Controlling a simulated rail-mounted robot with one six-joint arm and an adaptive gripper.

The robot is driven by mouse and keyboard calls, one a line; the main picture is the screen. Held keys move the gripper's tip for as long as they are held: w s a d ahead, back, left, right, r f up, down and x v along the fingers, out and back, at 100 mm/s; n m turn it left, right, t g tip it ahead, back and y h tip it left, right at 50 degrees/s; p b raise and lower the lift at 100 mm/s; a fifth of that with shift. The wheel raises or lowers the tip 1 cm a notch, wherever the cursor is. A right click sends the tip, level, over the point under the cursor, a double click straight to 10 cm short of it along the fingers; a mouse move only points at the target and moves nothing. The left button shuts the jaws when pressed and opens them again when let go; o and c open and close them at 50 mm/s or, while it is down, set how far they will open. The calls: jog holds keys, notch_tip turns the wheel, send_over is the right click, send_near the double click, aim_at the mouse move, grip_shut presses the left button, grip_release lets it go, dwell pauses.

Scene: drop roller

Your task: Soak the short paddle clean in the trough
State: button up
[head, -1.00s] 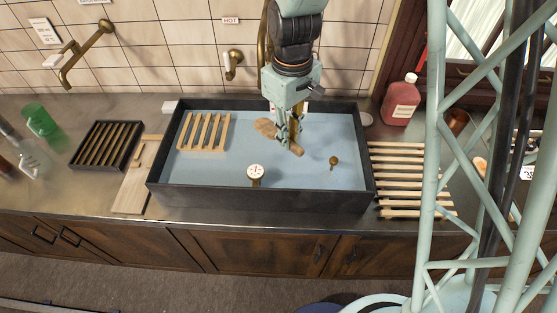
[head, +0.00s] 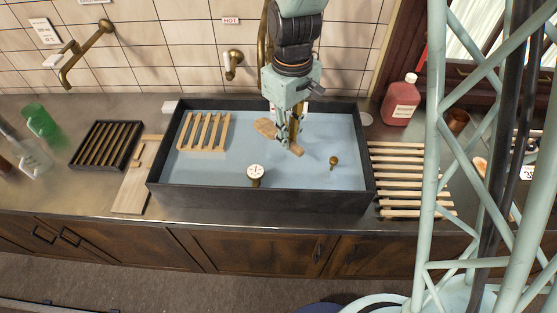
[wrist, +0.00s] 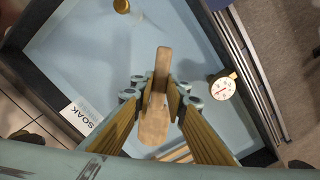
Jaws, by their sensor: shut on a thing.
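The short paddle (head: 266,128) is a light wooden piece held over the trough in the head view. In the wrist view the paddle (wrist: 155,122) runs between my finger pads, its narrower end pointing away from me. My gripper (head: 283,139) is shut on it near its middle, and the fingers also show in the wrist view (wrist: 160,93). The trough (head: 260,203) is a dark-walled basin with pale blue liquid (head: 215,170), and the wrist view shows a SOAK label (wrist: 80,116) on it. I cannot tell whether the paddle touches the liquid.
A slatted wooden rack (head: 204,132) sits at the trough's left. A dial gauge (head: 256,174) and a brass knob (head: 334,162) stand in the trough. A dark slatted tray (head: 106,145) is left, a slatted rack (head: 398,179) right, and a red bottle (head: 402,100) behind it.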

jog(key=shift+r, duration=0.15)
jog(key=shift+r+p, duration=0.75)
jog(key=shift+r, duration=0.6)
jog(key=shift+w, duration=0.1)
